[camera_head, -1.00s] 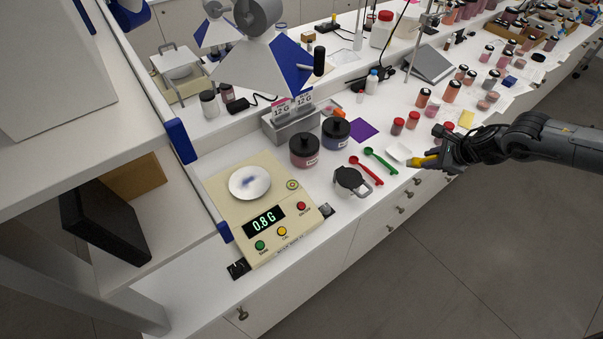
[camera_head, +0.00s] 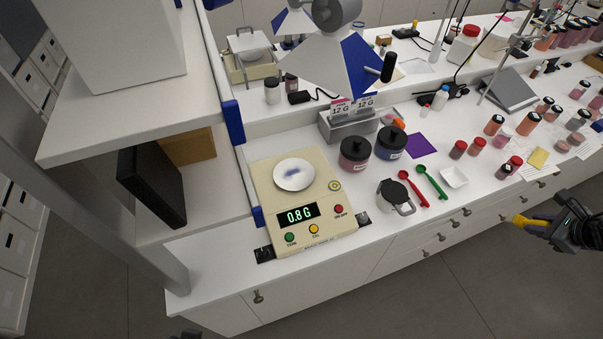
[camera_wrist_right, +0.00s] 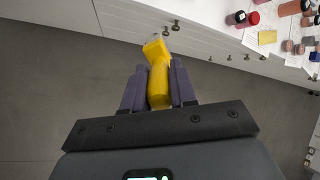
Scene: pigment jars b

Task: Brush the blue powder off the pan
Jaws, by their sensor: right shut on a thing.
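The pan (camera_head: 294,174) is a round white dish on the beige scale (camera_head: 305,237), with a smear of blue powder (camera_head: 292,173) near its middle. The scale display reads 0.8 G. My right gripper (camera_head: 530,223) is at the right edge of the head view, beyond the counter's front edge, over the floor and far from the pan. It is shut on a yellow tool (camera_head: 521,220). The right wrist view shows the yellow tool (camera_wrist_right: 158,75) between the two fingers, its wider end pointing away; I cannot make out bristles.
A lamp-like blue and white fixture (camera_head: 345,60) stands behind. Shelving (camera_head: 110,90) rises at left.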

